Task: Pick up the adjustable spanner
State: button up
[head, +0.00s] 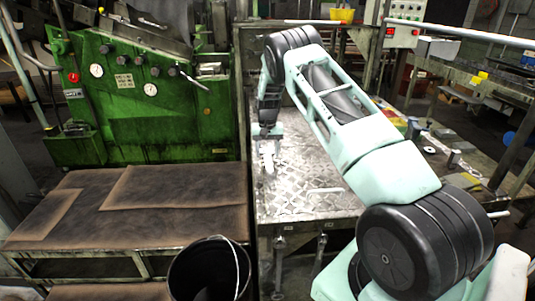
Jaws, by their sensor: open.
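My gripper (267,162) hangs pointing down over the left part of the metal-plate table (295,205). Its jaws are open, and I see nothing held between them. A thin, pale, bar-like object (325,190) lies on the plate to the right of the gripper, toward the near edge. It may be the adjustable spanner, but it is too small to tell. Small metal pieces (454,158) also lie on a surface at the right, and I cannot make out a spanner among them. My arm hides part of the table's right side.
A green machine (140,120) with gauges stands at the left. A low bench with brown, worn sheets (180,187) is in front of it. A black bucket (210,270) stands at the near edge. A yellow container (342,15) sits at the back.

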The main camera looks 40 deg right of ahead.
jog(key=shift+f, duration=0.65)
grip_shut()
jog(key=shift+r, duration=0.1)
jog(key=shift+w, duration=0.1)
